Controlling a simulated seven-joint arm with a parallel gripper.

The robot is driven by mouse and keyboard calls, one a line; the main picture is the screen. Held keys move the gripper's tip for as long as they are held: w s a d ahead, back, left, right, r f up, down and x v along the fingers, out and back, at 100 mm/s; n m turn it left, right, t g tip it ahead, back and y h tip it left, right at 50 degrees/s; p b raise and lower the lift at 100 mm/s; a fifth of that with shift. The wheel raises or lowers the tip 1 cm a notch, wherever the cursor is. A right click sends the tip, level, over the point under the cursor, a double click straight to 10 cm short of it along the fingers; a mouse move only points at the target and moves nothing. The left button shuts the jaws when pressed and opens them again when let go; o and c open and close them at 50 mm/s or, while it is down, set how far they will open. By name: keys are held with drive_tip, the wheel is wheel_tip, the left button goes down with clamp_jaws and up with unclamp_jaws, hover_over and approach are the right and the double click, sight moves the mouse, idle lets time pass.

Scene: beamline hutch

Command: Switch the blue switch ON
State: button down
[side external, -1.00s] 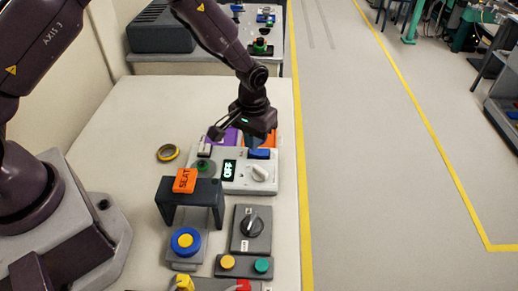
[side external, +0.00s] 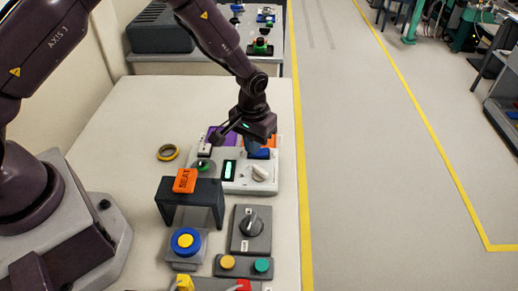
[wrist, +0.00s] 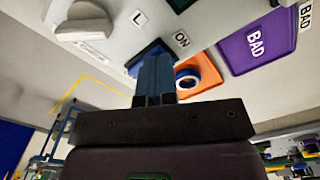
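The blue switch (side external: 262,154) sits at the back of a light grey panel (side external: 240,184), right of its middle. In the wrist view the switch (wrist: 147,52) shows at my fingertips, between an "L" label and an "ON" label. My gripper (side external: 255,146) is over the switch, its fingers pointing down. In the wrist view my gripper (wrist: 157,58) has its blue fingers together, with no gap visible, and the tips appear to touch the switch. The fingers hide part of the switch. The panel's display (side external: 229,170) is lit pale green, with no readable word.
A white knob (side external: 260,173) and a green-and-black button (side external: 204,165) share the panel. A dark stand with an orange "SEAT" tag (side external: 185,181) is in front.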

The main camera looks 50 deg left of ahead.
drive_tip(key=shift+r, duration=3.5)
drive_tip(key=shift+s+f, duration=0.1)
drive_tip(key=shift+s, duration=0.2)
drive_tip(key=s+a+r+m+t, duration=0.1)
drive_tip(key=s+a+r+t, duration=0.1)
drive_tip(key=s+r, duration=0.9)
drive_tip(key=s+a+r+m+t, duration=0.2)
drive_tip(key=s+a+r+t, duration=0.1)
drive_tip(key=s+r, duration=0.8)
wheel_tip(320, 180, up, 2)
drive_tip(key=shift+s+a+r+t, duration=0.2)
drive_tip(key=shift+s+a+t, duration=0.15)
drive_tip(key=shift+a, duration=0.1)
